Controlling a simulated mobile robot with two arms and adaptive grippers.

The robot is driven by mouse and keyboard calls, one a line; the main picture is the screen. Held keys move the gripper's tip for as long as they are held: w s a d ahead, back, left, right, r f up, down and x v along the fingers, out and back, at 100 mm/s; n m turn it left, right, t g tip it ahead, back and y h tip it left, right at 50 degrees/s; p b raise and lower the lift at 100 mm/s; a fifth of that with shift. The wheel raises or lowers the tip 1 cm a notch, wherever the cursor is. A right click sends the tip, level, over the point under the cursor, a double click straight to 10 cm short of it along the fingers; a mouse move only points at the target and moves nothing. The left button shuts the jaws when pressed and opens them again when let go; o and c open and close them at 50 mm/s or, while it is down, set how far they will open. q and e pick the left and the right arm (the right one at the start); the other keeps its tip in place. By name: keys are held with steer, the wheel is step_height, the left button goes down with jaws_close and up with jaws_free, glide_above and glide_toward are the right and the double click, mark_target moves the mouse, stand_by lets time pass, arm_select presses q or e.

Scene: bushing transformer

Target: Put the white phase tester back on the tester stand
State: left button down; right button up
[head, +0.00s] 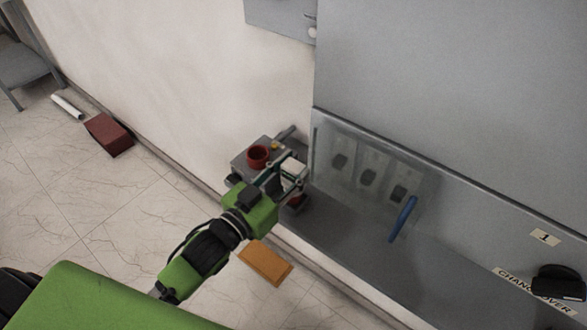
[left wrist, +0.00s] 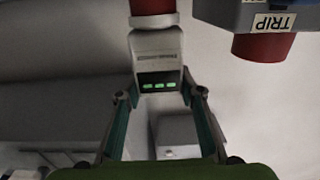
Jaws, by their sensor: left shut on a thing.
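The white phase tester (left wrist: 158,62) is between the fingers of my left gripper (left wrist: 158,108) in the left wrist view. It has a red end at the top and a row of green lights. In the head view, my left gripper (head: 280,180) is shut on the white tester (head: 293,168), close to the wall beside the grey cabinet. I cannot pick out the tester stand with certainty. A grey block (left wrist: 176,132) shows behind the fingers in the wrist view; whether it touches the tester is unclear. My right gripper is not in view.
A grey box with a red round part (head: 257,155) is just behind my left gripper. A TRIP label (left wrist: 273,22) is close in the wrist view. The cabinet has a clear panel (head: 350,160) and a blue handle (head: 402,218). An orange block (head: 265,263) lies below.

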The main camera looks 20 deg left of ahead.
arm_select(q)
steer(key=shift+f, duration=0.65)
steer(key=shift+f, duration=0.2)
steer(key=c, duration=1.4)
jaws_free()
steer(key=shift+s+r, duration=0.1)
steer(key=shift+r, duration=0.05)
steer(key=shift+b+v, duration=1.15)
steer(key=shift+v, duration=4.75)
steer(key=shift+a, duration=0.1)
